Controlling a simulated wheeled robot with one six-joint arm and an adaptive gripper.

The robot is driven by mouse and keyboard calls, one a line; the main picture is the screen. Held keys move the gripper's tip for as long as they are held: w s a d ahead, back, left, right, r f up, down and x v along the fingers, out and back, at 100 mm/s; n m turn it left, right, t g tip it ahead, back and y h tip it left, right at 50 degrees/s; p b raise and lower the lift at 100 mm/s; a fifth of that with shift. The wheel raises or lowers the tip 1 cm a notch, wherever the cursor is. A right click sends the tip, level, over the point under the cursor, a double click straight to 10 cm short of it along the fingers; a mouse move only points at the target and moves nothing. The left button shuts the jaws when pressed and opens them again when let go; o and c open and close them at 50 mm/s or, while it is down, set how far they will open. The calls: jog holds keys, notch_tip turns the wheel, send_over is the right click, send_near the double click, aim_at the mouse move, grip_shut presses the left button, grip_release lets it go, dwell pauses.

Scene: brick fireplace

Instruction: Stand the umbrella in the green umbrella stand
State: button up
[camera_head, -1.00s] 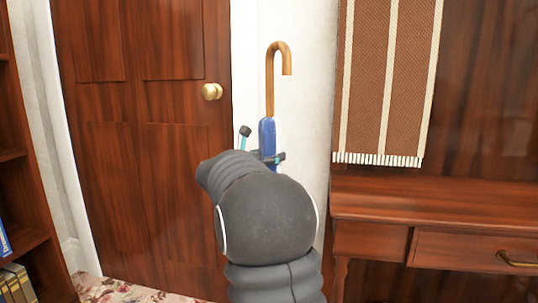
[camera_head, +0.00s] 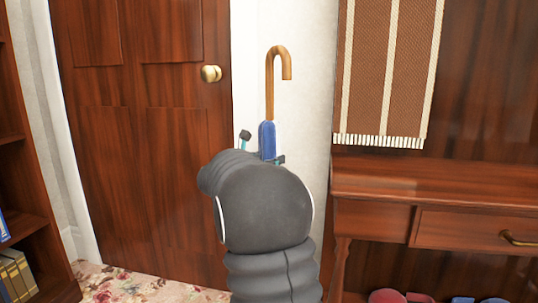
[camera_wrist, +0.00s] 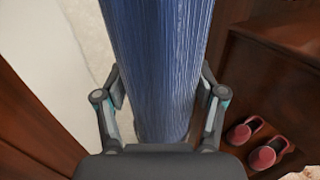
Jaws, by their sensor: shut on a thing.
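The umbrella is blue with a curved wooden handle (camera_head: 270,90); it stands upright in the head view, handle up, its lower part hidden behind my arm. In the wrist view its blue folded canopy (camera_wrist: 155,70) fills the middle, between the two fingers of my gripper (camera_wrist: 160,100). My gripper is shut on the canopy. In the head view only bits of the fingers show beside the umbrella, behind my dark arm. The green umbrella stand is not seen in either view.
A wooden door with a brass knob (camera_head: 211,73) is at the left, beside a bookshelf (camera_head: 25,190). A wooden desk (camera_head: 430,185) with a drawer stands at the right under a striped brown cloth (camera_head: 390,70). Red slippers (camera_wrist: 245,130) lie low at the right.

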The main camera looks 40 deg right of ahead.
notch_tip(320, 180, down, 9)
jog(key=shift+f, duration=0.2)
dwell(1.1)
jog(key=o, duration=1.7)
jog(key=shift+c, duration=0.2)
jog(key=shift+f, duration=0.1)
jog(key=shift+a, duration=0.1)
jog(key=v, duration=1.2)
